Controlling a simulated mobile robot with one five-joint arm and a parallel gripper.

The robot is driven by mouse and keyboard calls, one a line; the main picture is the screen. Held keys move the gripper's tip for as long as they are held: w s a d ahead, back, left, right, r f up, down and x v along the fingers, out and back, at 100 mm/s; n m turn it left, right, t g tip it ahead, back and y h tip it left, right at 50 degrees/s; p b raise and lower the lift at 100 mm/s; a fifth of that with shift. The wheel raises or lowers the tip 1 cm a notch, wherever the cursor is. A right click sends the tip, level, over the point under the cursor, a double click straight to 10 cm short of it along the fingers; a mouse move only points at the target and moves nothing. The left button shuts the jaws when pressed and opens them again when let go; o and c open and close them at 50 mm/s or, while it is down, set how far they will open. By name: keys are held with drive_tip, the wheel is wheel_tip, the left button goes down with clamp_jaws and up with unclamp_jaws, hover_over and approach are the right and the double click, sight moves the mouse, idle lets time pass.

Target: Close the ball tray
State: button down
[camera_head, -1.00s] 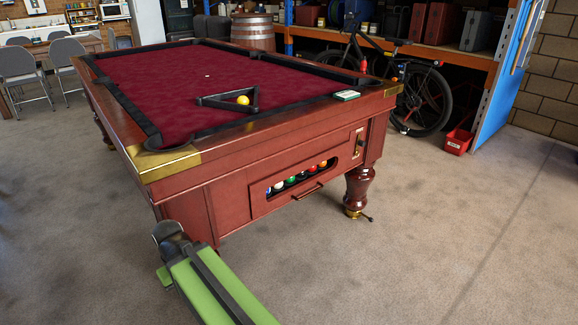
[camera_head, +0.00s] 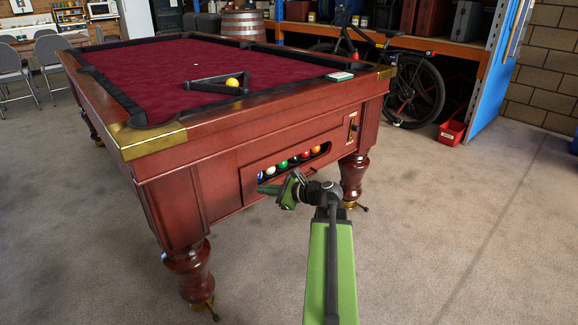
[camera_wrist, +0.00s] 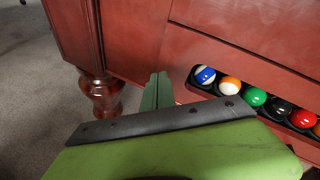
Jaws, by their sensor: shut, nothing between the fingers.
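The ball tray (camera_head: 318,158) is in the end panel of the red-brown pool table (camera_head: 200,165), with a row of several coloured balls (camera_head: 294,162) showing in it. In the wrist view the black-lined tray (camera_wrist: 195,84) is at the right, holding a blue-striped ball, an orange one, and green, black and red ones. How far the tray stands out is hard to tell. My gripper (camera_head: 266,188) is shut and empty, in front of the tray's left end and just below the balls. Its green fingers (camera_wrist: 157,92) point at the panel left of the tray. The tray handle is hidden behind my arm.
A black triangle (camera_head: 215,85) and a yellow ball (camera_head: 232,82) lie on the red cloth. Turned table legs (camera_head: 190,272) stand at the near corners. A bicycle (camera_head: 400,85) and a red bin (camera_head: 452,132) are at the right. The carpet at right is clear.

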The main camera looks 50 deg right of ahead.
sight(283, 152)
drive_tip(key=s+d+r+m+t+h+b, duration=0.1)
drive_tip(key=s+d+r+m+t+h, duration=0.15)
drive_tip(key=s+d+m, duration=0.35)
drive_tip(key=s+d+r+m+t+h, duration=0.1)
drive_tip(key=s+d+r+m+h, duration=0.15)
drive_tip(key=d, duration=0.65)
drive_tip(key=w, duration=1.3)
drive_tip(key=shift+w+d, duration=0.1)
drive_tip(key=shift+d, duration=0.2)
